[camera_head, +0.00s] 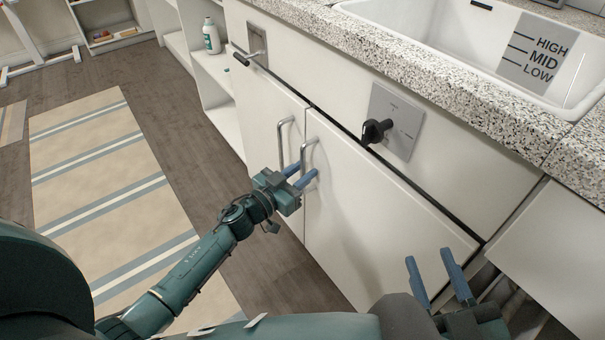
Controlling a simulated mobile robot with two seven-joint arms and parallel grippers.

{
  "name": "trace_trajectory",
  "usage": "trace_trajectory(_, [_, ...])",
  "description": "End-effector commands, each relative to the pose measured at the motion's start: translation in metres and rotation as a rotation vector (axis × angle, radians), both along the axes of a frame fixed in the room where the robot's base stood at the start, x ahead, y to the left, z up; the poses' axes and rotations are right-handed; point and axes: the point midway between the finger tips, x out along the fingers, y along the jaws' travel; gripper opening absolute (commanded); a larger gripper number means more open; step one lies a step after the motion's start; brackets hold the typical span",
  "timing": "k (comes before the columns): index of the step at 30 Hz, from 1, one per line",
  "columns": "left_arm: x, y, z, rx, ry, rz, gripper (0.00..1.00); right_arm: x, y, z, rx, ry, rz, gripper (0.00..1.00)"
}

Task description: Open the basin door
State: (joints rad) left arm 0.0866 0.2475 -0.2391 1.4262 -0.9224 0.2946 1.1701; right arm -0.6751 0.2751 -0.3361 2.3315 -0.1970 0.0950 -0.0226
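Under the white basin (420,28) are two pale cabinet doors, a left door (262,118) and a right door (350,215). Both look closed. The left door has an upright metal handle (281,137), and the right door has another handle (304,150) close beside it. My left gripper (309,172) is at the lower end of the right door's handle. Its blue fingers are apart; whether the handle lies between them is hard to tell. My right gripper (437,269) is open and empty, low in front of the right door's lower corner.
A black knob (376,130) sticks out from a grey plate above the right door. A black-tipped lever (243,59) is above the left door. Speckled countertop (430,92) overhangs the front. An open shelf holds a bottle (211,36). The striped rug (105,185) and floor at left are clear.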

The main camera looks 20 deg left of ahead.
Motion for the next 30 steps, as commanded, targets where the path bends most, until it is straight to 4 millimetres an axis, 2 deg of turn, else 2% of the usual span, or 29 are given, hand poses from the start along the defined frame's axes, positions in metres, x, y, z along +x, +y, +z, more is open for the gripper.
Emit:
trace_trajectory(10, [0.0038,-0.0019,0.0002,0.001,0.000,0.001,0.28,-0.0001,0.0005,0.0005,0.004,-0.003,0.002,0.36])
trace_trajectory(20, [0.0036,-0.0017,0.0001,0.001,0.000,0.000,0.01,-0.0002,0.0006,0.0003,0.003,-0.003,0.002,0.36])
trace_trajectory(30, [0.0035,-0.0017,0.0000,0.001,0.000,0.000,0.00,-0.0002,0.0005,0.0001,0.003,-0.003,0.002,0.36])
